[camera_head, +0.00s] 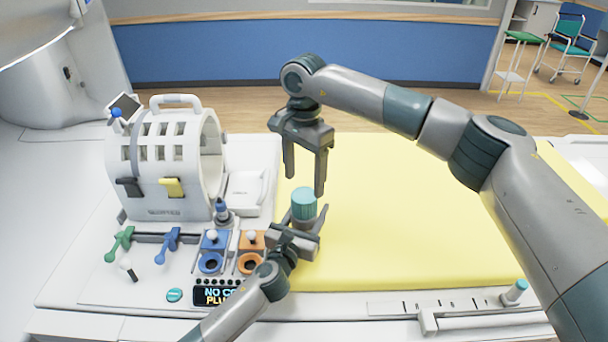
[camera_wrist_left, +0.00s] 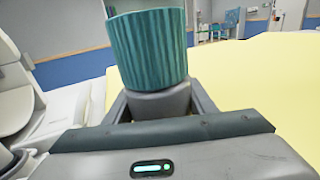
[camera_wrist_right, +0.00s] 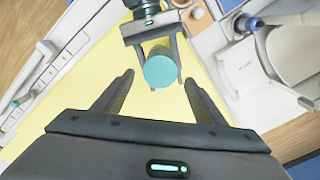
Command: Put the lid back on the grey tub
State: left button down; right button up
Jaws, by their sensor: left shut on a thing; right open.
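The grey tub (camera_head: 303,223) is held upright by my left gripper (camera_head: 304,216), above the front left part of the yellow pad. In the left wrist view, the grey tub (camera_wrist_left: 160,104) sits between the fingers of my left gripper (camera_wrist_left: 158,96). The teal ribbed lid (camera_head: 304,202) rests on top of the tub; whether it is fully tightened I cannot tell. My right gripper (camera_head: 305,186) is open and empty, pointing down just above the lid. In the right wrist view, the lid's round top (camera_wrist_right: 160,70) lies between and beyond the open fingers.
A white coil-like housing with a handle (camera_head: 165,165) stands at the left. In front of it are green and blue levers, blue and orange sockets (camera_head: 250,262) and a small display (camera_head: 218,295). The yellow pad (camera_head: 420,210) is clear to the right.

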aim_at(305, 195)
jog(key=shift+f, duration=3.95)
jog(key=c, duration=1.1)
jog(key=m, duration=1.2)
jog(key=shift+m, duration=0.3)
jog(key=m, duration=0.5)
jog(key=o, duration=1.2)
jog(key=shift+d, duration=0.1)
